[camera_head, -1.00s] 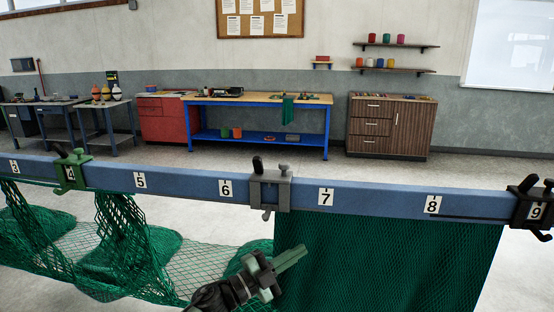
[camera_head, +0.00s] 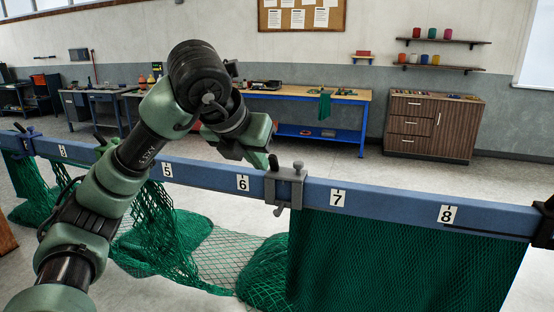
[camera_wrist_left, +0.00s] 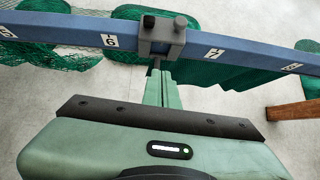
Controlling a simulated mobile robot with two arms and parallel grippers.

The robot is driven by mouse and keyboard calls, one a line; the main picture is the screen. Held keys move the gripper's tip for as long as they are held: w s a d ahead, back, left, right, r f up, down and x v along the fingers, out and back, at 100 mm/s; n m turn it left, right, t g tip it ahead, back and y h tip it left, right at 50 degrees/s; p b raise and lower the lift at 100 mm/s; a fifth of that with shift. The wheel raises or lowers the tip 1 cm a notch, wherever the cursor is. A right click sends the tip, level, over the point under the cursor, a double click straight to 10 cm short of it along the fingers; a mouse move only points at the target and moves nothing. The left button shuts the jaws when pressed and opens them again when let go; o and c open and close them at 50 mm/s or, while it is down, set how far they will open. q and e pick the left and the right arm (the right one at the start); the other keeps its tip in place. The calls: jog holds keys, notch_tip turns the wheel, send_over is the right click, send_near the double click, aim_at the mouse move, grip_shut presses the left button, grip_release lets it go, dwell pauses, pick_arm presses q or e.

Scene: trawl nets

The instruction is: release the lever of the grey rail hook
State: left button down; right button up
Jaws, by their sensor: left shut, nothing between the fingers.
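The grey rail hook (camera_head: 285,187) is clamped over the blue rail between numbers 6 and 7. Its black-tipped lever (camera_head: 274,163) stands up from the top, left of a grey knob. My left gripper (camera_head: 262,157) hangs just left of the lever in the head view, its tips partly hidden by its own body. In the left wrist view, the shut green fingers (camera_wrist_left: 158,88) point at the grey hook (camera_wrist_left: 162,38) with nothing between them. The lever's black tip (camera_wrist_left: 149,20) shows beyond the fingertips. Whether they touch the hook cannot be told. My right gripper is out of view.
The blue rail (camera_head: 390,207) crosses the whole view. A green hook (camera_head: 104,146) and a dark blue hook (camera_head: 26,136) sit to the left, a black hook (camera_head: 545,222) at the right edge. Green netting (camera_head: 390,262) hangs below. A workbench (camera_head: 345,97) stands far behind.

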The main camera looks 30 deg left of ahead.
aim_at(274, 163)
pick_arm(q)
jog(key=shift+s+a+r+n+y, duration=0.15)
jog(key=shift+a+r+n+y, duration=0.1)
jog(key=shift+a, duration=0.25)
jog(key=shift+s+a+r+n+y, duration=0.15)
jog(key=shift+a+r+y, duration=0.1)
jog(key=shift+a, duration=0.25)
jog(key=shift+f, duration=0.1)
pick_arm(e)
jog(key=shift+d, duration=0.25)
